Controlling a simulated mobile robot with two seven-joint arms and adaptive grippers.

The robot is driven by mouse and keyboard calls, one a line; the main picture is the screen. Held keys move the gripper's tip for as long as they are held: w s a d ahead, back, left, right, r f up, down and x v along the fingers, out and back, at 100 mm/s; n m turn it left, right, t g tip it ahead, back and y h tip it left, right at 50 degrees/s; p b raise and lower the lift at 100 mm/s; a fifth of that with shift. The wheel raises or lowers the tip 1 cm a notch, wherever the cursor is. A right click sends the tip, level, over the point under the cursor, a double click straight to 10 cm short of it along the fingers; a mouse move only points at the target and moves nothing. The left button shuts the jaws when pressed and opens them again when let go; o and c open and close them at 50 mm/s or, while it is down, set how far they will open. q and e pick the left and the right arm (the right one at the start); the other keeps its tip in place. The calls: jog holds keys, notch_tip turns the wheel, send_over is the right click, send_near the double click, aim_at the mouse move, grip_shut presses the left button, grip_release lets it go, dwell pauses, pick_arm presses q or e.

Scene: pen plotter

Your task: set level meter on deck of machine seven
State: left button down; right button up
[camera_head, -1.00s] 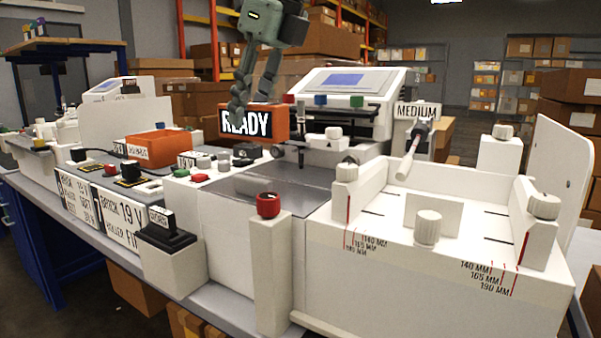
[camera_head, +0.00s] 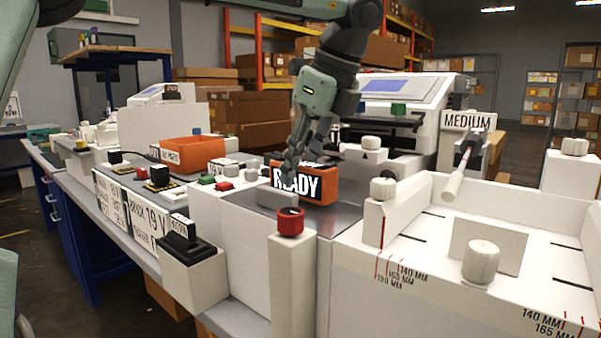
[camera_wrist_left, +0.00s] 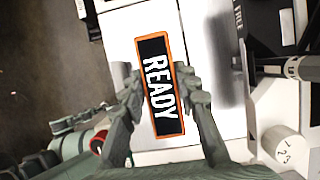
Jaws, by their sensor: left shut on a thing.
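An orange block with a black face reading READY (camera_head: 304,183), apparently the level meter, is at the grey metal deck (camera_head: 345,220) of the white machine in the middle. I cannot tell whether it rests on the deck or hangs just above it. My left gripper (camera_head: 302,150) points down at it and is shut on it. In the left wrist view the READY block (camera_wrist_left: 160,85) lies between the two fingers of my left gripper (camera_wrist_left: 160,92). No number seven is readable on the machine. My right gripper is not in view.
A red-capped post (camera_head: 290,222) stands in front of the deck. A lever with a white handle (camera_head: 453,185) and a MEDIUM sign (camera_head: 467,122) are at the right. Green and red buttons line the deck's left side.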

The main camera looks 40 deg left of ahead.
aim_at(316, 166)
pick_arm(q)
jog(key=shift+f, duration=0.4)
jog(key=c, duration=1.1)
grip_release()
jog(key=shift+c, duration=0.2)
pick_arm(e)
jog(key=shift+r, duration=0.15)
pick_arm(q)
jog(key=shift+r, duration=0.15)
jog(key=shift+d+r, duration=0.15)
jog(key=shift+r, duration=0.15)
jog(key=p+v, duration=0.1)
jog(key=v, duration=0.6)
jog(key=p+v, duration=0.2)
jog(key=v, duration=0.1)
jog(key=shift+r, duration=0.3)
jog(key=shift+d+r, duration=0.2)
jog(key=shift+r, duration=0.05)
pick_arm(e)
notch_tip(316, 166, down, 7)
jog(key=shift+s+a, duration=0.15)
